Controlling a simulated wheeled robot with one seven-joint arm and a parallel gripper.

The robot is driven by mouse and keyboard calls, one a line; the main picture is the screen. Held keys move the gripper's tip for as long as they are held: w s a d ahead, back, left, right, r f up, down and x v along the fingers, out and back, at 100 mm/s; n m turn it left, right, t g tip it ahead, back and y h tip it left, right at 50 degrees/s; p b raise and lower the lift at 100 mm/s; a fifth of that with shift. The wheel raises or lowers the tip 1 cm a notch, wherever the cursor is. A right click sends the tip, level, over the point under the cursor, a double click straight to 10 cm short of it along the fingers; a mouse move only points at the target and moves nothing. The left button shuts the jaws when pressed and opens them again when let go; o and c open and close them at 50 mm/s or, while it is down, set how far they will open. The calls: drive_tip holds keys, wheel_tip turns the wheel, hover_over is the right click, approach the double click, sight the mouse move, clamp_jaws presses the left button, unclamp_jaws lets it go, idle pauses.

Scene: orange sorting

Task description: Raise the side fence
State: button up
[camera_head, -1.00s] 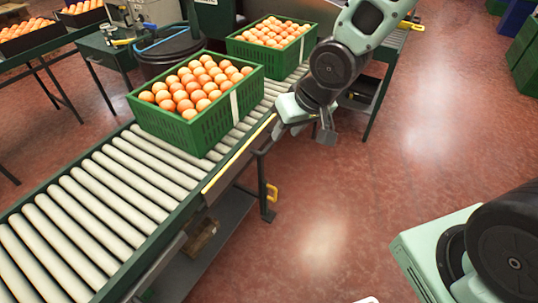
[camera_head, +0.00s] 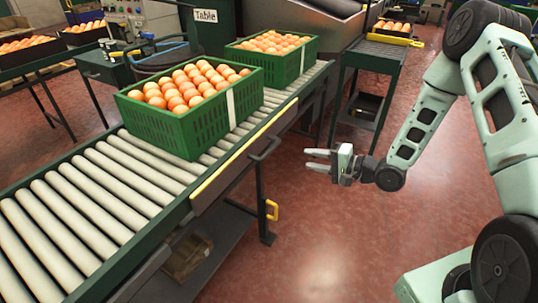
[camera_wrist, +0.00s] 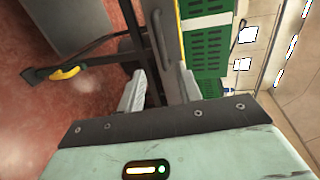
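The side fence (camera_head: 240,165) is a dark panel with a yellow top edge along the conveyor's near side. It hangs at about roller level, below the crate tops. A black bar handle (camera_head: 265,149) sticks out from it. My gripper (camera_head: 305,160) is right of the handle, its two pale fingers apart and pointing left at the fence, with nothing between them. In the wrist view the fingers (camera_wrist: 162,88) are spread, and the fence's yellow edge (camera_wrist: 180,35) runs ahead of them. I see no contact.
Two green crates of oranges, a near one (camera_head: 190,135) and a far one (camera_head: 306,60), stand on the rollers (camera_head: 110,180). A post with a yellow handle (camera_head: 272,210) stands below the fence. A side table (camera_head: 380,52) is behind. The red floor at right is clear.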

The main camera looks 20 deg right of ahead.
sight(271, 152)
drive_tip(key=b+x, duration=0.2)
drive_tip(key=x, duration=1.3)
drive_tip(key=shift+w+a, duration=0.15)
drive_tip(key=shift+w, duration=0.05)
clamp_jaws()
